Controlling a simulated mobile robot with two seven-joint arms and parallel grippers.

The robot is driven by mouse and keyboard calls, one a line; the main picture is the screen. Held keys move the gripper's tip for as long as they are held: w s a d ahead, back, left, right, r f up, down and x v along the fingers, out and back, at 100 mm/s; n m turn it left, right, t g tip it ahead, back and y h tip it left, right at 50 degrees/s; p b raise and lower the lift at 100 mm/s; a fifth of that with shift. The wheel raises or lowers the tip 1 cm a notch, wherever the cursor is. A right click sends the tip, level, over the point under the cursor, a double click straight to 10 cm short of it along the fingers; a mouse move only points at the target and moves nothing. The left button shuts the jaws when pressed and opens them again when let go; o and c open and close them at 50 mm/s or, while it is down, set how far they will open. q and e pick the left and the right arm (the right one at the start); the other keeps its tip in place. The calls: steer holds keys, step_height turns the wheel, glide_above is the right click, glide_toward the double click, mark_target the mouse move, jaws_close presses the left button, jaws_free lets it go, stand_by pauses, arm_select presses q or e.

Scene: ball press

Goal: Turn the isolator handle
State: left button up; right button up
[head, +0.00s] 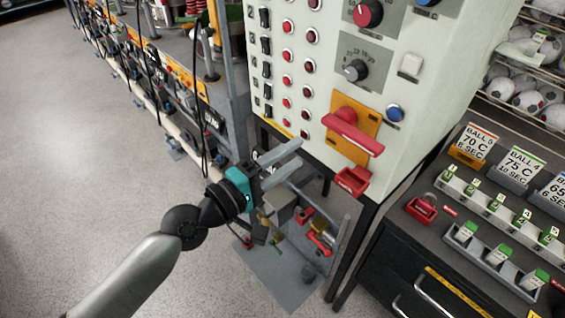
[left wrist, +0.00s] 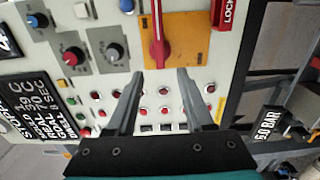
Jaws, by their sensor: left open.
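The isolator handle (head: 352,134) is a red bar on an orange plate (head: 341,146) on the pale control panel. In the head view it slants down to the right. In the left wrist view the handle (left wrist: 158,45) runs up and down, its near end just beyond my fingertips. My left gripper (head: 297,152) is open and empty, left of the handle and apart from it in the head view. In the left wrist view its two fingers (left wrist: 160,73) point toward the plate, one on each side of the handle's line. My right gripper is in neither view.
A red lock box (head: 352,180) sits below the handle. A dark cabinet (head: 400,265) stands at right; grey floor (head: 70,180) is open at left.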

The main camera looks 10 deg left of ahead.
arm_select(q)
steer(key=shift+v, duration=0.9)
steer(key=shift+f, duration=0.1)
steer(key=a+f+m+g+y+b, duration=0.1)
steer(key=a+f+y, duration=0.2)
steer(key=f, duration=0.7)
steer(key=a+f+m+g+y+b, duration=0.1)
steer(key=a+f+y+b, duration=0.15)
steer(key=f, duration=0.85)
steer(key=s+a+f+m+g+y, duration=0.1)
steer(key=s+a+f+g, duration=0.15)
steer(key=f, duration=0.55)
steer(key=s+a+f+m+g+y, duration=0.15)
steer(key=s+f, duration=0.25)
steer(key=f, duration=0.5)
steer(key=s+f+m+g+y+b, duration=0.1)
steer(key=s+f+m+g, duration=0.1)
steer(key=s+f, duration=0.5)
steer(key=s+f+m+g+b, duration=0.2)
steer(key=s+f, duration=0.5)
steer(key=s, duration=0.6)
steer(key=s+f+m+g+y+b, duration=0.1)
steer(key=s+f+m+g, duration=0.2)
steer(key=s, duration=0.7)
step_height(320, 180, down, 4)
steer(key=shift+a+f+m+g+y, duration=0.3)
steer(key=shift+a+m, duration=0.15)
steer(key=shift+m, duration=0.6)
